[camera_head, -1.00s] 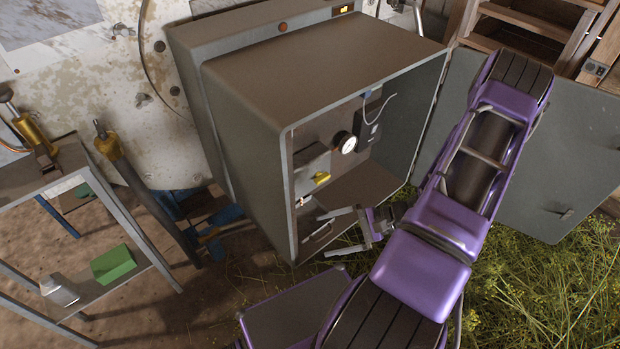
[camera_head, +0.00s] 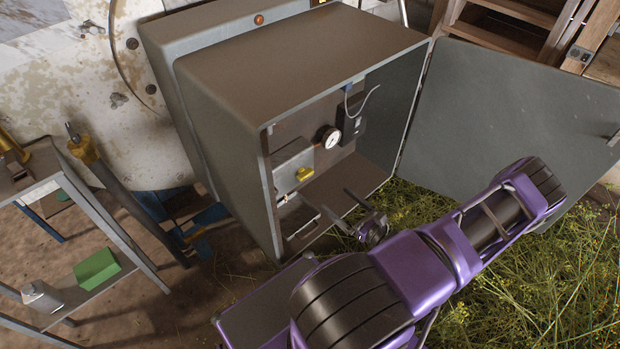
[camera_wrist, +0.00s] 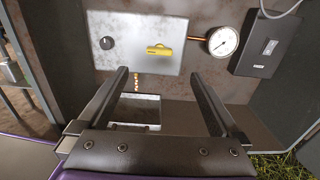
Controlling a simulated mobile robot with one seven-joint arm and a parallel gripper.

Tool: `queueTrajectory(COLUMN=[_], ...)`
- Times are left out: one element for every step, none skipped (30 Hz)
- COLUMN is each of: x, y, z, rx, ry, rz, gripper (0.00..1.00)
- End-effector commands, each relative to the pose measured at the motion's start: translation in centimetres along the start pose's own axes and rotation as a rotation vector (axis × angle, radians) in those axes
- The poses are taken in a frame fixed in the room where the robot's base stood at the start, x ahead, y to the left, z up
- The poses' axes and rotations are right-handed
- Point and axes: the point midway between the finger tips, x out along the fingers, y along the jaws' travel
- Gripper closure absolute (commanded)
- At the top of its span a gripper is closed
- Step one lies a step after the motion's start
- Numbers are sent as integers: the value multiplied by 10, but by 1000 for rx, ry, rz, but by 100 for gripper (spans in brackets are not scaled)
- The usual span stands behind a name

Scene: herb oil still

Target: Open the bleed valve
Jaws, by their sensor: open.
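The bleed valve appears to be the yellow handle (camera_head: 304,174) on a grey plate (camera_head: 289,165) inside the open cabinet. In the wrist view the yellow handle (camera_wrist: 160,51) lies roughly level across the plate, above and between my fingertips. My gripper (camera_head: 339,199) is open and empty at the cabinet's mouth, below and to the right of the handle. The wrist view shows both fingers (camera_wrist: 158,76) spread wide and pointing toward the back panel, apart from the handle. A round white gauge (camera_wrist: 223,41) sits right of the handle; it also shows in the head view (camera_head: 330,138).
The cabinet (camera_head: 225,150) has its door (camera_head: 520,110) swung open to the right. A dark box with a cable (camera_head: 352,118) hangs right of the gauge. A dark knob (camera_wrist: 106,43) sits left of the handle. A metal shelf stand (camera_head: 110,220) is at left.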

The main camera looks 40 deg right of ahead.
Motion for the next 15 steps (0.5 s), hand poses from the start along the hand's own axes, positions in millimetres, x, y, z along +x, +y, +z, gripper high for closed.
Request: queueTrajectory(x=[12,19,28,34,41,50,56,63,71,77,83,90,95,100,105], y=[1,1,1,1,2,1,1,1,2,1,1,1,2,2,1], z=[0,-1,-1,-1,-1,-1,-1,-1,-1,-1,-1,-1,-1,-1,-1], rx=[1,1,1,1,2,1,1,1,1,-1,-1,0,0,0,0], ry=[-1,-1,-1,-1,-1,-1,-1,0,-1,-1,0,0,0,0,1], rz=[2,4,3,3,4,3,4,4,3,4,3,3,3,4,3], gripper=[0,0,0,0,0,0,0,0,0,0,0,0,0,0,0])
